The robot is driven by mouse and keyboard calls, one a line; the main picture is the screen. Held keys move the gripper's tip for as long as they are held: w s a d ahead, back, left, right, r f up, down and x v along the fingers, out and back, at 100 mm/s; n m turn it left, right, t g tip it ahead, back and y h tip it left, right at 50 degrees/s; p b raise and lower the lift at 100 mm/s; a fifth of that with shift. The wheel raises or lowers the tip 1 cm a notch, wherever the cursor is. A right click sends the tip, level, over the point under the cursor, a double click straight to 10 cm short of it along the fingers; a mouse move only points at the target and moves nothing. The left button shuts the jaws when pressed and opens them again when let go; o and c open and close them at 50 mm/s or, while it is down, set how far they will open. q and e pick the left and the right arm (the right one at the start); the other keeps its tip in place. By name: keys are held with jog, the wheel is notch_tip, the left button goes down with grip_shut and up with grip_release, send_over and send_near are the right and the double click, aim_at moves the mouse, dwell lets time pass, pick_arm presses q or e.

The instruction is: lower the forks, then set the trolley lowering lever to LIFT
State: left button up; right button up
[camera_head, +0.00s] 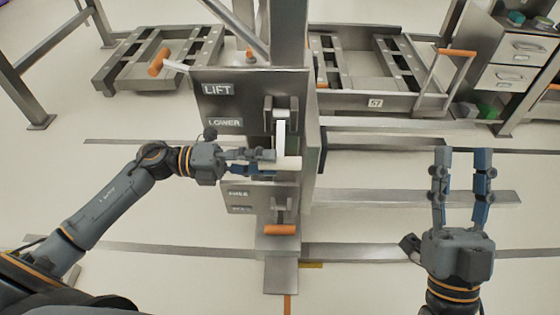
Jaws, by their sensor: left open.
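The trolley's grey control panel (215,103) carries the labels LIFT above and LOWER below. Right of the labels, a white lever (281,136) hangs down from a dark bracket, past the height of LOWER. A pale horizontal handle (290,163) shows at its lower end. My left gripper (274,162) is open, its fingers pointing right at this handle; whether they touch it is hidden. My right gripper (462,152) is open and empty over the floor to the right, fingers pointing away. I cannot tell for sure which metal beams are the forks or how high they stand.
An orange pedal (279,230) sits low on the column, under a smaller labelled plate (238,205). Metal frames stand behind, one with an orange-handled lever (159,63), one marked 57 (376,103). Long metal bars (400,197) run right. A drawer cabinet (524,48) stands at back right.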

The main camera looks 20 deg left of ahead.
pick_arm(q)
jog(key=v, duration=0.8)
dwell(0.6)
